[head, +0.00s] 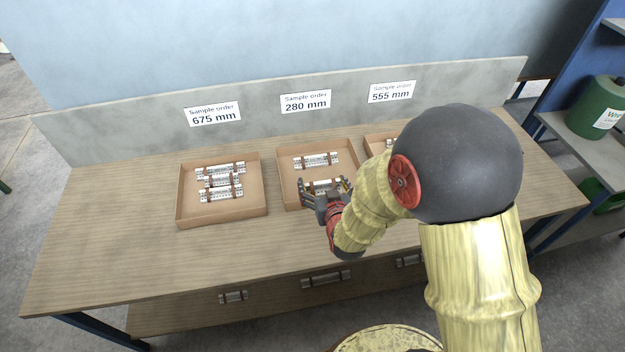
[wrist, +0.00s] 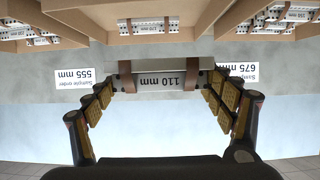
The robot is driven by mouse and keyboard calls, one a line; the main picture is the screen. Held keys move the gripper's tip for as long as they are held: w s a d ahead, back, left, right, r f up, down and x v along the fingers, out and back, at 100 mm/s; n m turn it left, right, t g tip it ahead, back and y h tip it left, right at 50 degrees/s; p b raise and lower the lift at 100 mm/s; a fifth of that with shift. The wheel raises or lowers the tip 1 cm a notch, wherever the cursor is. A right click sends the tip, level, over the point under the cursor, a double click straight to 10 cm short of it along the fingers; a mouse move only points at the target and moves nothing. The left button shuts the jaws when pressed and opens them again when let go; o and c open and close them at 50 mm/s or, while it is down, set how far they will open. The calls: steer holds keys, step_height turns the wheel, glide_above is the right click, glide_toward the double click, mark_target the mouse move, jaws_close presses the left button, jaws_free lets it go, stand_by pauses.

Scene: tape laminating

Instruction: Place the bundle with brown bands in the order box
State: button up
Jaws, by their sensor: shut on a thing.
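My gripper (head: 327,189) is at the front part of the middle cardboard box (head: 284,190) in the head view. It is shut on a pale bundle with brown bands (wrist: 165,80), marked 110 mm, which spans the two fingers in the wrist view. In the head view this bundle (head: 322,185) is partly covered by the fingers. Another brown-banded bundle (head: 316,160) lies at the back of the middle box, under the 280 mm sign (head: 305,102). I cannot tell whether the held bundle touches the box floor.
The left box (head: 222,221) under the 675 mm sign (head: 213,114) holds several stacked bundles. The right box (head: 373,140) under the 555 mm sign (head: 391,92) is mostly hidden by my arm. More bundles (head: 325,279) lie on the lower shelf. The left tabletop is clear.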

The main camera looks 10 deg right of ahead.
steer(key=w+d+f+b, duration=0.1)
steer(key=w+f, duration=0.2)
steer(key=w, duration=0.1)
steer(key=w+d+f+b, duration=0.1)
steer(key=w+f, duration=0.2)
steer(key=w, duration=0.1)
steer(key=w+d+f+b, duration=0.1)
steer(key=w+f+b, duration=0.1)
steer(key=w, duration=0.3)
steer(key=shift+f, duration=0.6)
steer(key=shift+w+d+f+b, duration=0.15)
steer(key=shift+f+b, duration=0.6)
steer(key=shift+f, duration=1)
steer(key=shift+f+b, duration=0.4)
steer(key=shift+b, duration=0.05)
steer(key=shift+f, duration=0.1)
